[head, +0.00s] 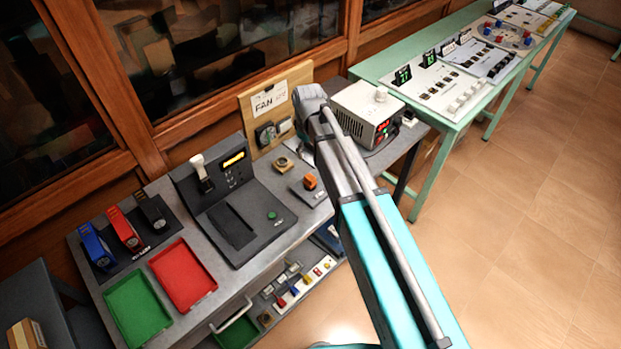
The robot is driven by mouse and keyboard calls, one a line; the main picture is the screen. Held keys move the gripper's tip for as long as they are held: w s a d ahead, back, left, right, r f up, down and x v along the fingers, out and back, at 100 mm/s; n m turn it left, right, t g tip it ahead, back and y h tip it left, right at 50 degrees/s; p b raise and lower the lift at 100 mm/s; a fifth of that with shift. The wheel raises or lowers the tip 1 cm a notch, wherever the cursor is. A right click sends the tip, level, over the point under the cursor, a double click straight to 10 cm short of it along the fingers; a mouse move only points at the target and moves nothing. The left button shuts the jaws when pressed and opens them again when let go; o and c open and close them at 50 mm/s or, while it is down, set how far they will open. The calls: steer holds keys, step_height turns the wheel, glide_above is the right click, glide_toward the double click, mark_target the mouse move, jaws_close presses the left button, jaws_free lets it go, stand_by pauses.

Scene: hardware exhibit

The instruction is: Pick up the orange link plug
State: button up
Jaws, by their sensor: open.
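A small orange block, which looks like the orange link plug (310,182), sits on a small dark grey plate (303,193) near the front right of the grey bench. It stands just left of my arm. My arm reaches up from the bottom of the head view and bends at a grey joint above the bench. My gripper's fingers do not show; they seem hidden behind my own arm. Nothing visible touches the orange plug.
A dark console (270,235) with a white lever stands to the left. Red (207,268) and green (150,325) trays lie farther left. A fan board (247,112) and a white power unit (345,108) stand behind. A lower shelf (333,271) holds small parts.

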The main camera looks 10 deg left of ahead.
mark_target(310, 177)
steer(key=shift+a, duration=0.1)
stand_by(0.3)
step_height(310, 177, down, 9)
steer(key=b, duration=0.8)
steer(key=shift+r+b, duration=0.2)
steer(key=shift+b, duration=0.2)
steer(key=f+b, duration=0.3)
steer(key=shift+w+d+f, duration=0.2)
steer(key=shift+d+f, duration=0.05)
steer(key=shift+d, duration=0.05)
steer(key=shift+f+b, duration=0.85)
steer(key=shift+b, duration=0.25)
steer(key=shift+c, duration=0.3)
jaws_close()
